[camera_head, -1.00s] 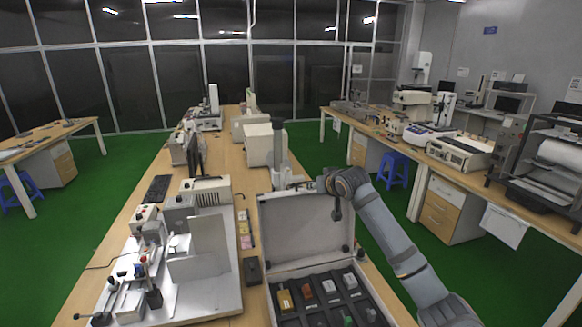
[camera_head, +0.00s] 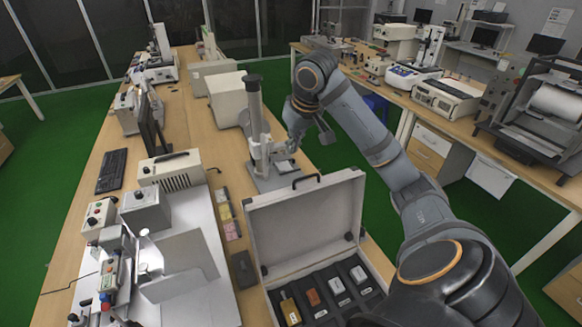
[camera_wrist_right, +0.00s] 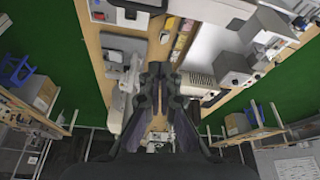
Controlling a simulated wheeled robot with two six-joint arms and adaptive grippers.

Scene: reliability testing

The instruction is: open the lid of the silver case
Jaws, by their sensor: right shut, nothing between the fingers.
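The silver case (camera_head: 368,311) stands on the bench in the head view, at the lower middle. Its lid (camera_head: 307,219) stands up and open, with the pale inner face showing and a dark handle on its top edge. Small blocks, among them a yellow one (camera_head: 290,308) and a red-brown one (camera_head: 313,297), sit in the dark insert. My right gripper (camera_head: 293,143) is beyond the lid, above its top edge and apart from it. Its shut, empty fingers show in the right wrist view (camera_wrist_right: 163,80). My left gripper is in neither view.
A grey stand (camera_head: 258,125) rises just behind the lid, close to my right gripper. A white machine plate (camera_head: 205,300) with control boxes lies left of the case. A black box (camera_head: 243,270) sits between them. Green floor lies right of the bench.

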